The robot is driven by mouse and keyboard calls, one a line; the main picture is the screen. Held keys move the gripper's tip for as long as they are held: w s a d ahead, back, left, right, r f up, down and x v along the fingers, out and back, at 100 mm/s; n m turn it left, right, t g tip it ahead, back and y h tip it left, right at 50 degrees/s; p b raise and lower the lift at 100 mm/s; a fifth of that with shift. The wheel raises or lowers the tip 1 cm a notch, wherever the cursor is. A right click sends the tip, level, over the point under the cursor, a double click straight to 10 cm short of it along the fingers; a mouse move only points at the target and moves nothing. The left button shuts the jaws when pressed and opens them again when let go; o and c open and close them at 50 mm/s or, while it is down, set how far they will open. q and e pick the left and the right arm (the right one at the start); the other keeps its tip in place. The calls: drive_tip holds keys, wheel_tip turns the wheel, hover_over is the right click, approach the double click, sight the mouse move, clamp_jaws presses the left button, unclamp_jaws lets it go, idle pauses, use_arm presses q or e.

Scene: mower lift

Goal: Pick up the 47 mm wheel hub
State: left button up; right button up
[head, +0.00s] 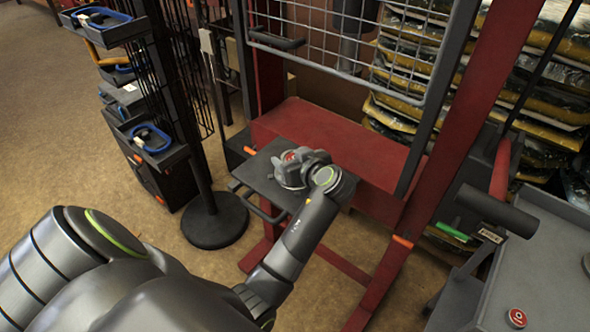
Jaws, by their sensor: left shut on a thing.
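My left gripper (298,172) is over a small dark shelf (262,187) on the front of the red lift frame. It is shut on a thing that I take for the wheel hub. A bit of round red surface (290,156) shows at the gripper, but the wrist and fingers hide most of it. I cannot read its size, nor tell whether it still touches the shelf. My right gripper is not in view.
A red round piece (517,317) lies on the grey bench (545,270) at the lower right. A black stand with a round base (215,222) and trays with blue rings (150,138) stands at the left. Red posts and a wire mesh (350,35) rise behind the shelf.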

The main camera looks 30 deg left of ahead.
use_arm(q)
drive_tip(key=c, duration=0.7)
drive_tip(key=shift+r, duration=0.15)
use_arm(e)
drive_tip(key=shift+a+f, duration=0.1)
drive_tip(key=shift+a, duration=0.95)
